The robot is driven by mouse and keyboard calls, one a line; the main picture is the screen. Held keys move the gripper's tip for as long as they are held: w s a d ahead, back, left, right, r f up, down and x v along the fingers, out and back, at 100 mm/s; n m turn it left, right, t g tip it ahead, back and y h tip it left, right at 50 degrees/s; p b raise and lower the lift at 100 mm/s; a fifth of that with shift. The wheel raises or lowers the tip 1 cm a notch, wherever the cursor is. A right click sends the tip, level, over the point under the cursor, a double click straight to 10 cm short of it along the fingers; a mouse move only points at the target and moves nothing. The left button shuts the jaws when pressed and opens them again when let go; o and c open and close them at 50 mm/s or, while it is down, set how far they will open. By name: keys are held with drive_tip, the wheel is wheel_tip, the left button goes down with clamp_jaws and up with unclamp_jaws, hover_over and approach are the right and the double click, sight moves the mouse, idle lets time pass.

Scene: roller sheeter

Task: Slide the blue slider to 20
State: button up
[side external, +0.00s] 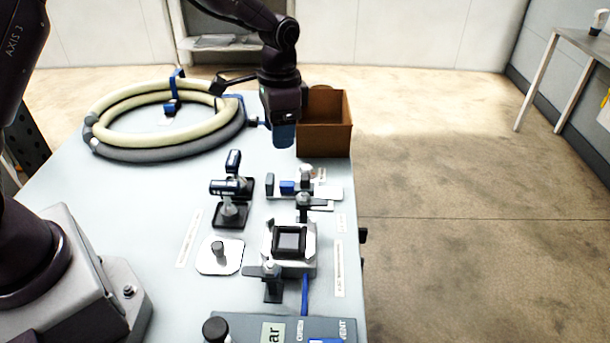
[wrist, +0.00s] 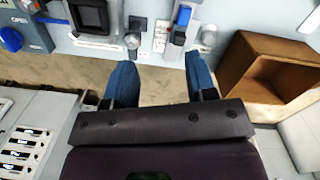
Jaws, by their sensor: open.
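The blue slider (side external: 287,187) is a small blue block on a pale plate (side external: 333,192) near the right side of the table. A dark upright piece stands just left of it. In the wrist view the blue slider (wrist: 181,28) shows at the top, right of centre. My gripper (side external: 284,144) hangs above the table, behind and above the slider, apart from it. In the wrist view my gripper (wrist: 160,64) has its two blue fingers spread wide with nothing between them. No scale numbers are legible, so I cannot tell the slider's reading.
A brown open box (side external: 323,140) stands close to my gripper at the table's back right. A black-framed block (side external: 289,242) sits in front. A large hose coil (side external: 165,153) lies at the back left.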

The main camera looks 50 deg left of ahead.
drive_tip(key=m, duration=0.2)
hover_over(305, 177)
drive_tip(key=s, duration=0.2)
wheel_tip(305, 177, down, 4)
drive_tip(key=r, duration=0.1)
drive_tip(key=w+r+m, duration=0.1)
drive_tip(key=w+m, duration=0.1)
drive_tip(key=shift+t, duration=0.3)
wheel_tip(305, 177, down, 13)
drive_tip(key=shift+r, duration=0.1)
